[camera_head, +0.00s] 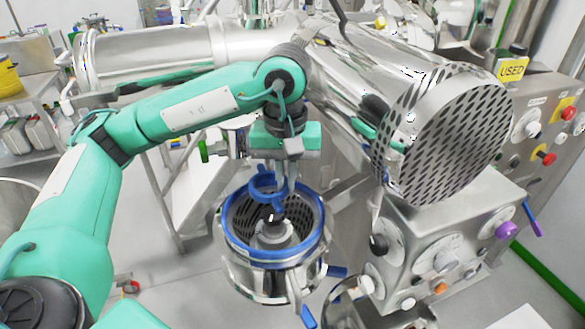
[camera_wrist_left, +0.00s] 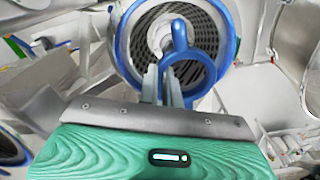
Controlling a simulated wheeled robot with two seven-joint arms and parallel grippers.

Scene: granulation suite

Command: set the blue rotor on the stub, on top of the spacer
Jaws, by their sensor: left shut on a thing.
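The blue rotor (camera_head: 266,186) is a ring-like part with curved arms, held upright in my left gripper (camera_head: 284,182). It hangs above the open round housing with the blue rim (camera_head: 232,250). In the left wrist view the rotor (camera_wrist_left: 179,40) shows beyond the fingers of my left gripper (camera_wrist_left: 163,84), which are shut on it. I cannot tell the spacer apart from this hub. The rotor appears apart from the stub. My right gripper is not in view.
A perforated cylinder end (camera_head: 440,140) stands to the right of my left gripper. A control box (camera_head: 440,240) with knobs lies beneath it. Blue clamp handles (camera_head: 308,316) stick out around the housing. A metal shelf (camera_head: 40,85) stands at the left.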

